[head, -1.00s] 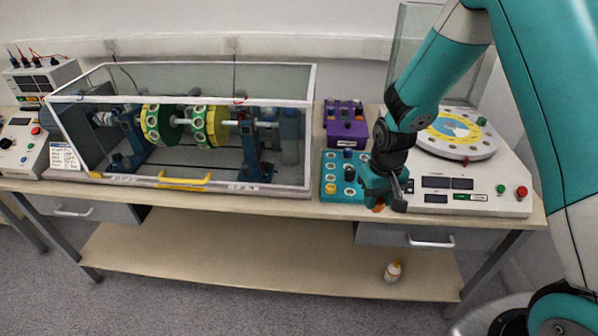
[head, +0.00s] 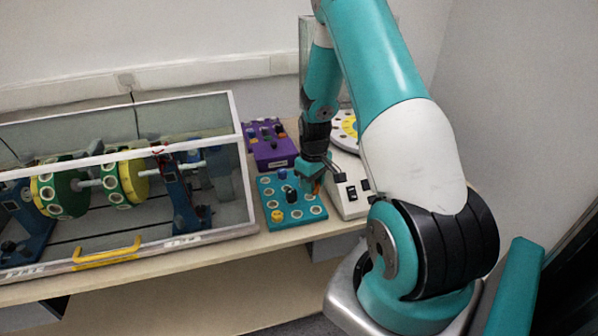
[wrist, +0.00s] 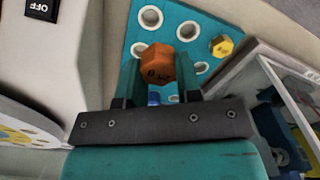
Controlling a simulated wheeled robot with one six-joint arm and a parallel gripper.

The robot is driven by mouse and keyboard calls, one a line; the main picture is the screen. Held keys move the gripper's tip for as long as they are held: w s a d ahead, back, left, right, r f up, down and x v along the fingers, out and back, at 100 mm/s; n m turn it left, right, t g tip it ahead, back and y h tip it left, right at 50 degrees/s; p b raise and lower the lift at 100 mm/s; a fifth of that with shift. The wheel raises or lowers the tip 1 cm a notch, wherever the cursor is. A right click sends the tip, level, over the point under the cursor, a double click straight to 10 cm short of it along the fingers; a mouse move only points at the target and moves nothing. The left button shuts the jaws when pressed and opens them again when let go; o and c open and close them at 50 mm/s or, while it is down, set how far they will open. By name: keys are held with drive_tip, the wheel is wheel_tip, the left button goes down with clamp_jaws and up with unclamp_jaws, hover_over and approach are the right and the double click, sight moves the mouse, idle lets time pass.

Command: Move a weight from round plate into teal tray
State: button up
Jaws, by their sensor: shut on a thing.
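An orange hexagonal weight (wrist: 158,65) is between the fingers of my gripper (wrist: 156,88), which is shut on it. It also shows in the head view (head: 317,186), at the right side of the teal tray (head: 300,222). The tray has rows of white-ringed holes. I cannot tell whether the weight touches the tray. A blue weight (wrist: 153,98) is partly hidden behind my gripper. The round plate (head: 345,128) is mostly hidden behind my arm.
A purple tray (head: 270,150) with several small weights lies behind the teal tray. A glass-sided case (head: 236,180) with a yellow handle stands close on the left. A white control panel (head: 350,205) with switches is on the right.

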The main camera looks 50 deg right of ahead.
drive_tip(key=shift+d+f, duration=0.25)
drive_tip(key=shift+d, duration=0.35)
drive_tip(key=shift+f+b, duration=2.3)
drive_tip(key=shift+f, duration=0.45)
drive_tip(key=shift+s+f, duration=0.15)
drive_tip(key=shift+f, duration=0.05)
drive_tip(key=shift+f+b, duration=0.75)
drive_tip(key=shift+f, duration=0.2)
drive_tip(key=o, duration=1)
wheel_tip(320, 180, up, 18)
drive_tip(key=shift+f+b, duration=0.25)
drive_tip(key=shift+b, duration=0.35)
